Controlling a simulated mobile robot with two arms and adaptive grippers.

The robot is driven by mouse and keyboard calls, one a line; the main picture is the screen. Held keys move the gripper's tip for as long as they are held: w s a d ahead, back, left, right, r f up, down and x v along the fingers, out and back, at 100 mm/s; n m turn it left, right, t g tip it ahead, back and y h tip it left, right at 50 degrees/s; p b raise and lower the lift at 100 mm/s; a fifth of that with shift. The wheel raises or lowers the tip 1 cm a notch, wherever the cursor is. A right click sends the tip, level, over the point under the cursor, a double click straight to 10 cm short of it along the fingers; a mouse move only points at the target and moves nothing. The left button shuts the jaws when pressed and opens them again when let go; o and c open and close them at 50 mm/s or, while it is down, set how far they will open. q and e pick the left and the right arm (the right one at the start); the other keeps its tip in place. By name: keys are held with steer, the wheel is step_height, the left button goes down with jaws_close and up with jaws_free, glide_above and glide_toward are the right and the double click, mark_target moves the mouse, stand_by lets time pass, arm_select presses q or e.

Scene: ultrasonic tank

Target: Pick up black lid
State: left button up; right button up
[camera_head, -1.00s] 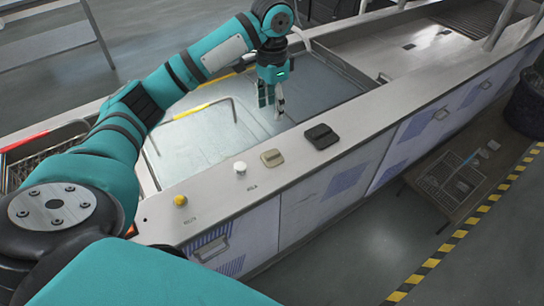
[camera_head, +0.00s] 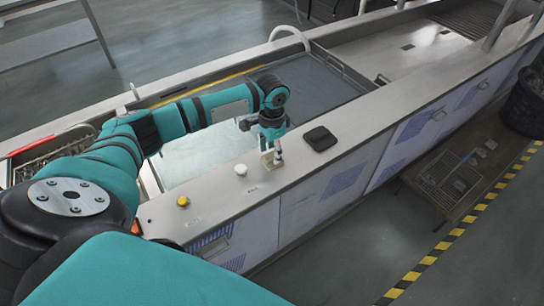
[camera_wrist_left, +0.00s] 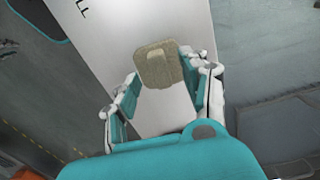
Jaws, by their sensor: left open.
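The black lid (camera_head: 320,138) is a dark square lid with a raised grip, lying flat on the metal ledge just right of my left gripper (camera_head: 271,158) in the head view. My left gripper is open and points down at the ledge. It is over the beige lid, which the fingers mostly hide in the head view. In the left wrist view the beige lid (camera_wrist_left: 156,66) shows near the open fingertips (camera_wrist_left: 162,80), on the pale ledge. The black lid is not clearly seen there. My right gripper is not in view.
A white knob (camera_head: 241,169) and a yellow knob (camera_head: 183,202) stand on the ledge (camera_head: 370,118) to the left. The water-filled tank (camera_head: 325,82) lies behind it. A wire basket (camera_head: 50,158) is at the far left. The ledge right of the black lid is clear.

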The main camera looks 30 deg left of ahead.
arm_select(q)
steer(key=shift+f, duration=0.8)
jaws_close()
steer(key=shift+r, duration=0.1)
